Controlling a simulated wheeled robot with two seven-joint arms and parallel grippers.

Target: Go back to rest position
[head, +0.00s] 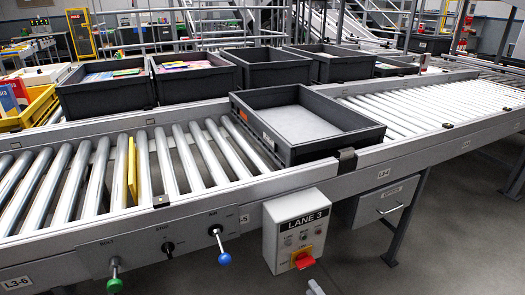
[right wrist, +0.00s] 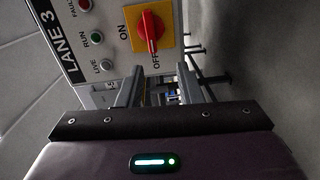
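My right gripper (head: 315,287) shows only as a small part at the bottom edge of the head view, just below the LANE 3 control box (head: 297,232). In the right wrist view its two fingers (right wrist: 158,68) stand apart with nothing held between them. The box's red rotary switch (head: 303,259) on a yellow plate is just beyond the fingertips in the right wrist view (right wrist: 151,28), apart from them. The lower end of its handle lies near the OFF mark. My left gripper is not in view.
A roller conveyor (head: 190,160) crosses the view, carrying an empty dark tray (head: 345,143). Green (head: 114,286) and blue (head: 224,258) knobbed levers stick out from its front. A yellow upright piece (head: 132,172) stands among the rollers. The grey floor (head: 450,240) at right is clear.

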